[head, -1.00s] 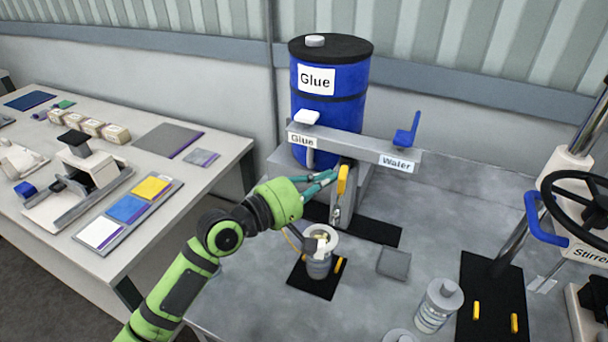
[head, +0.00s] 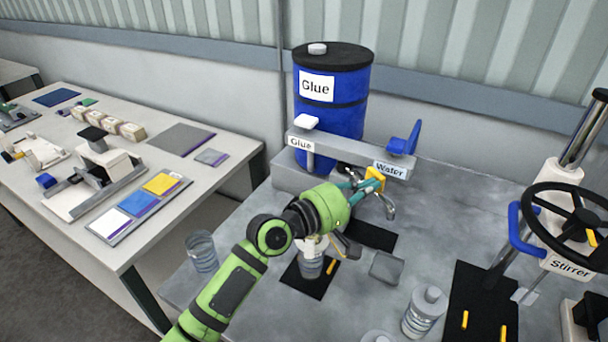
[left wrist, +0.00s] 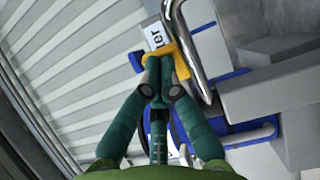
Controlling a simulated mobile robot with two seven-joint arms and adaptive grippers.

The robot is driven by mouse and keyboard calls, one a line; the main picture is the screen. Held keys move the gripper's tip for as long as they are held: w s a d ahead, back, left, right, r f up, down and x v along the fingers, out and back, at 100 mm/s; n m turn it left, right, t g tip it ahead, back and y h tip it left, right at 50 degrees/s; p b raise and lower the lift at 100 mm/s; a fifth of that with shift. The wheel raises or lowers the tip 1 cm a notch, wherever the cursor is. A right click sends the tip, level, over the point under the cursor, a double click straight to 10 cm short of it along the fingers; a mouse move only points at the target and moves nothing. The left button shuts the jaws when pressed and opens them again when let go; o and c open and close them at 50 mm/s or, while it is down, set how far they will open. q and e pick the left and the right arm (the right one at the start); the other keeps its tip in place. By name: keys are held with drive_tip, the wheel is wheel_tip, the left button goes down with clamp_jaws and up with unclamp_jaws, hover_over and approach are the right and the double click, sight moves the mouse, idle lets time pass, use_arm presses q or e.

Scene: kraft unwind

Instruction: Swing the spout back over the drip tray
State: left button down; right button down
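The metal spout (head: 387,203) curves out below the bar marked Water, with a yellow grip (head: 376,177) at its top. My left gripper (head: 369,188) is at this grip. In the left wrist view, its fingertips (left wrist: 158,66) are closed together at the yellow grip (left wrist: 182,64), and the curved metal pipe (left wrist: 181,28) shows just to the right. A flat black strip (head: 372,236), perhaps the drip tray, lies on the bench under the tap area. Whether the spout's end is directly over it I cannot tell. My right gripper is not in view.
A blue Glue drum (head: 351,100) stands behind the bar. A clear container (head: 311,268) on a black mat is partly hidden by my left arm. A jar (head: 424,312), a grey square (head: 387,268) and the stirrer wheel (head: 568,212) are to the right. A clear cup (head: 202,252) stands left.

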use_arm(q)
drive_tip(key=shift+w+d, duration=0.15)
drive_tip(key=shift+d, duration=0.4)
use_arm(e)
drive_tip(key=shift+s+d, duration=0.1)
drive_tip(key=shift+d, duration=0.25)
